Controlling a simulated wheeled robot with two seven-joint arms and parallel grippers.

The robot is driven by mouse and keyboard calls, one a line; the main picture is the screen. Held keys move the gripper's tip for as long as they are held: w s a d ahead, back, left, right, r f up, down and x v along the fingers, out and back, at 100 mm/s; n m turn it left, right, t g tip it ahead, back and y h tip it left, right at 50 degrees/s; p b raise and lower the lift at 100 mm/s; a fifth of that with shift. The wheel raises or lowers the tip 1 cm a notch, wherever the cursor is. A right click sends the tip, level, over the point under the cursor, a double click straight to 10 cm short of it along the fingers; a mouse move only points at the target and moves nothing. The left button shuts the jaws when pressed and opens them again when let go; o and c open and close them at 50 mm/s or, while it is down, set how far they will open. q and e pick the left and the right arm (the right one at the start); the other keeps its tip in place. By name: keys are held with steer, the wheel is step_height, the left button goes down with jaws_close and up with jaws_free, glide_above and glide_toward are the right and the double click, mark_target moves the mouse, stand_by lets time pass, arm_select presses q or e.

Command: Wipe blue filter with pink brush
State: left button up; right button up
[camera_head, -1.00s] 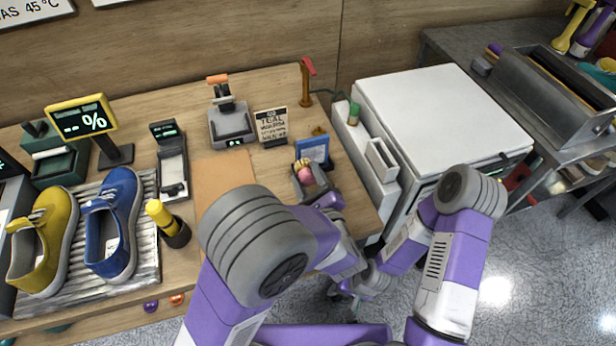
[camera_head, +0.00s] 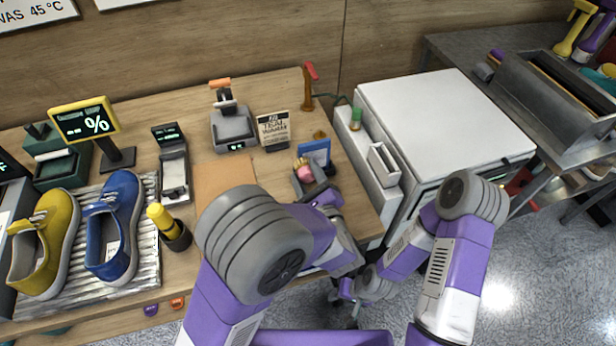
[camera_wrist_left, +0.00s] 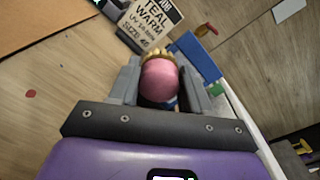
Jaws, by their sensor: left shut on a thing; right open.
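My left gripper (camera_head: 306,181) is shut on the pink brush (camera_head: 304,174) above the table's right part. In the left wrist view, the brush's rounded pink body (camera_wrist_left: 159,80) sits between the two grey fingers, with tan bristles at its far end. The blue filter (camera_head: 317,152) stands upright just behind the brush. It also shows in the left wrist view (camera_wrist_left: 197,57), beyond the fingers to the right. I cannot tell whether the brush touches it. My right gripper (camera_head: 350,312) is low beside the table's front edge, small and partly hidden, open and empty.
A "TEAL WARM" card (camera_head: 273,129) and a grey device (camera_head: 232,127) stand left of the filter. A brown mat (camera_head: 222,178) lies nearby. A yellow shoe (camera_head: 42,245) and a blue shoe (camera_head: 112,228) rest on a ribbed tray at left. A white cabinet (camera_head: 436,115) stands right.

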arm_select(q)
steer(key=shift+w, duration=0.1)
steer(key=shift+w+d, duration=0.35)
steer(key=shift+d, duration=0.65)
steer(key=shift+w+d, duration=0.35)
steer(key=shift+d, duration=0.7)
steer(key=shift+w+d, duration=0.35)
steer(key=shift+d, duration=0.65)
steer(key=shift+d+b, duration=0.15)
steer(key=shift+b, duration=0.2)
steer(key=shift+s+a+b, duration=0.25)
steer(key=shift+s+a, duration=0.1)
steer(key=shift+a, duration=0.75)
steer(key=shift+s+a+b, duration=0.2)
steer(key=shift+s+a, duration=0.15)
steer(key=shift+a, duration=0.8)
steer(key=shift+s+a+b, duration=0.25)
steer(key=shift+s+a, duration=0.1)
steer(key=shift+a, duration=0.75)
steer(key=shift+d, duration=0.1)
steer(key=shift+s+d, duration=0.2)
steer(key=shift+s, duration=0.4)
steer(key=shift+v, duration=2.4)
steer(key=shift+s, duration=0.1)
